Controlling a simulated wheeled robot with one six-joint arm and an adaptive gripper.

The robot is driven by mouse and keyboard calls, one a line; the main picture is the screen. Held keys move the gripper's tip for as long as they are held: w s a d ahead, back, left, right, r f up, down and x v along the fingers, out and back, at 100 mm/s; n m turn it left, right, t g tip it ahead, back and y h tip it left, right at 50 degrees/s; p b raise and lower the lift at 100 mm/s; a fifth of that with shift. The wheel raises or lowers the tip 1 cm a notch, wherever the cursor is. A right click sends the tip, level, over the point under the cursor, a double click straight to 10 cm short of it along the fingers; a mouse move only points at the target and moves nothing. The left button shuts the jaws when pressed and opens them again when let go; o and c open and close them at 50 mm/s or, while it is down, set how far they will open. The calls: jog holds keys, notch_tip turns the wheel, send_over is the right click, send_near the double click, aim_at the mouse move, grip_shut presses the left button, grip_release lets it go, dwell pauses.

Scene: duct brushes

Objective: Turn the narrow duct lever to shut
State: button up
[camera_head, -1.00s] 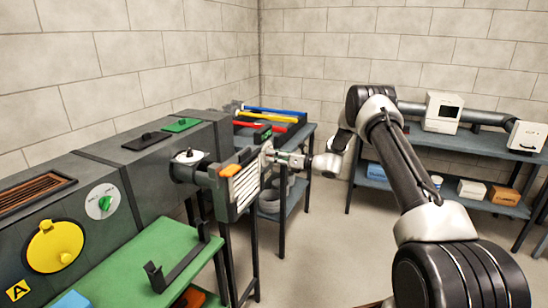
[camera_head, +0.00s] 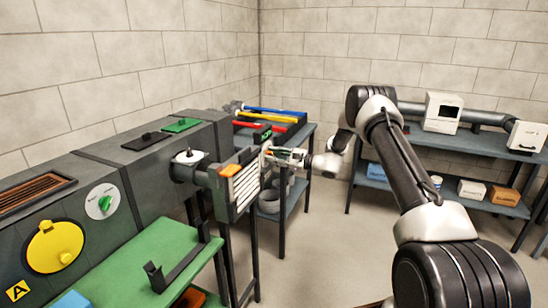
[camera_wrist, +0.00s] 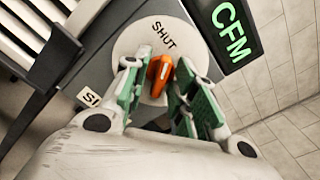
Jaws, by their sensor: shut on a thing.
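The narrow duct lever (camera_wrist: 160,75) is a small orange handle on a round pale dial (camera_wrist: 138,45) in the wrist view. Its upper end points roughly toward the word SHUT on the dial. My gripper (camera_wrist: 158,82) has its green-padded fingers on either side of the lever and is shut on it. The lever's lower end is partly hidden. In the head view my gripper (camera_head: 284,156) is at the right end of the narrow duct, and the lever is too small to make out there.
A dark display reading CFM (camera_wrist: 228,25) sits close to the dial. A slatted grille (camera_head: 246,184) and an orange part (camera_head: 230,169) are left of my gripper. A green bench (camera_head: 150,262) stands in front of the ducts. Shelves (camera_head: 470,190) stand at the right; open floor lies between.

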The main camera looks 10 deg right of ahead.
jog(key=shift+n, duration=1)
jog(key=shift+f, duration=0.1)
jog(key=o, duration=0.7)
jog(key=shift+c, duration=0.2)
jog(key=shift+d, duration=0.1)
jog(key=v, duration=1.2)
